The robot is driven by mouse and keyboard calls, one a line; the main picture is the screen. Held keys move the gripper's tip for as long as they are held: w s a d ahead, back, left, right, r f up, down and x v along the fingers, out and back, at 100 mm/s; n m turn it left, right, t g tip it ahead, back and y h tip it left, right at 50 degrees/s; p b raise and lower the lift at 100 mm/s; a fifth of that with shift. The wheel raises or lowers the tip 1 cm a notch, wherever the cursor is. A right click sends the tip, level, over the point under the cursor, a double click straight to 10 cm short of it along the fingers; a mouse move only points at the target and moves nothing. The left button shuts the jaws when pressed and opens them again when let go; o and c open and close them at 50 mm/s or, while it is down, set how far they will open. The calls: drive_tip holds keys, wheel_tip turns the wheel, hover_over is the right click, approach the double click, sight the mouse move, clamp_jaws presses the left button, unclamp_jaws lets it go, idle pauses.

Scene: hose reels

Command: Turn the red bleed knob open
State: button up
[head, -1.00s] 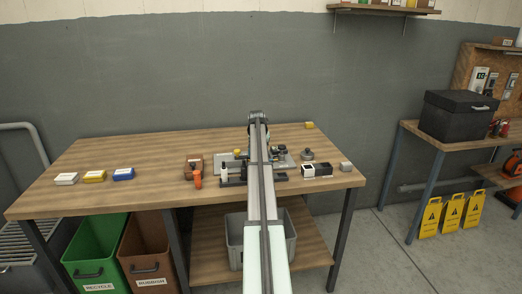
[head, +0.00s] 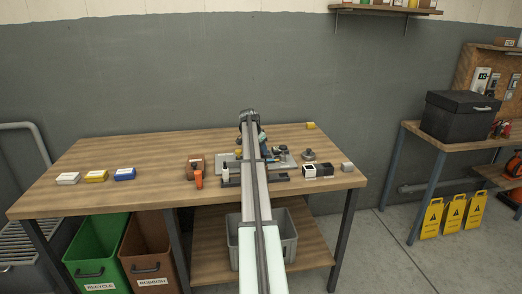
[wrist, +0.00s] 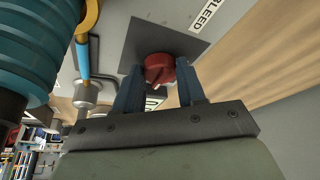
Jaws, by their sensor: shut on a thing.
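The red bleed knob (wrist: 160,66) sits on a dark square plate (wrist: 140,42) on a grey panel in the wrist view. A white label (wrist: 206,14) reading BLEED lies beside the plate. My gripper (wrist: 160,88) has its two dark blue fingers on either side of the knob and is shut on it. The lower part of the knob lies between the fingers. In the head view my arm covers much of the grey board (head: 283,160) on the bench, and the knob cannot be made out there.
A ribbed teal cylinder (wrist: 35,50) and a blue-and-yellow rod (wrist: 82,55) stand close left of my gripper in the wrist view.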

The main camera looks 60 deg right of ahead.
idle(0.4)
drive_tip(key=o, duration=1.1)
drive_tip(key=shift+c, duration=0.2)
drive_tip(key=shift+r, duration=0.1)
drive_tip(key=v, duration=1.3)
drive_tip(key=shift+a+r, duration=0.15)
drive_tip(key=shift+r, duration=0.15)
